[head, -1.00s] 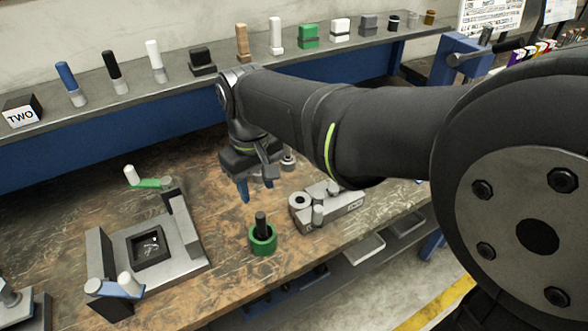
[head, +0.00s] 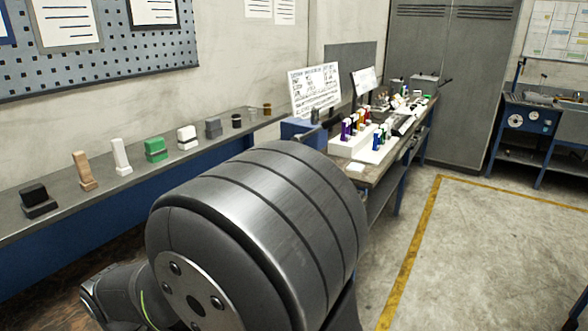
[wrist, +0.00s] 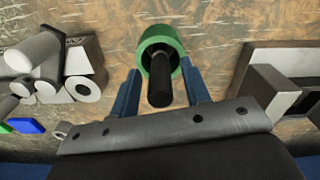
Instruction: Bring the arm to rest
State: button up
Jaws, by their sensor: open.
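My gripper (wrist: 160,68) shows in the wrist view with its two blue fingers apart and nothing held between them. A green ring (wrist: 148,38) with a black peg (wrist: 160,85) in it stands on the bench, in line with the gap between the fingers. I cannot tell how far the fingertips are from it. In the head view my arm fills the lower middle, and my gripper is out of that view.
Grey cylindrical parts (wrist: 80,88) lie left of the fingers in the wrist view, and a grey block fixture (wrist: 275,90) is at right. The head view shows a shelf (head: 110,195) with several small blocks, a side bench with coloured items (head: 365,135), and open floor (head: 480,250).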

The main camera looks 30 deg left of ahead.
jog(key=shift+r, duration=1.8)
jog(key=shift+f, duration=0.1)
jog(key=shift+r, duration=4.2)
notch_tip(320, 180, down, 12)
jog(key=shift+f, duration=0.15)
jog(key=r, duration=0.5)
jog(key=shift+w+d+r, duration=0.15)
jog(key=shift+w, duration=0.2)
jog(key=w+d+r, duration=0.6)
jog(key=w+r, duration=0.1)
jog(key=w, duration=0.3)
jog(key=w+a+f+m, duration=0.1)
jog(key=w+a+m, duration=0.25)
jog(key=w, duration=0.75)
jog(key=s+a+f, duration=0.7)
jog(key=s+f, duration=0.1)
jog(key=f, duration=0.1)
jog(key=shift+s+a+m, duration=0.15)
jog(key=shift+a+m, duration=0.25)
jog(key=shift+m, duration=0.05)
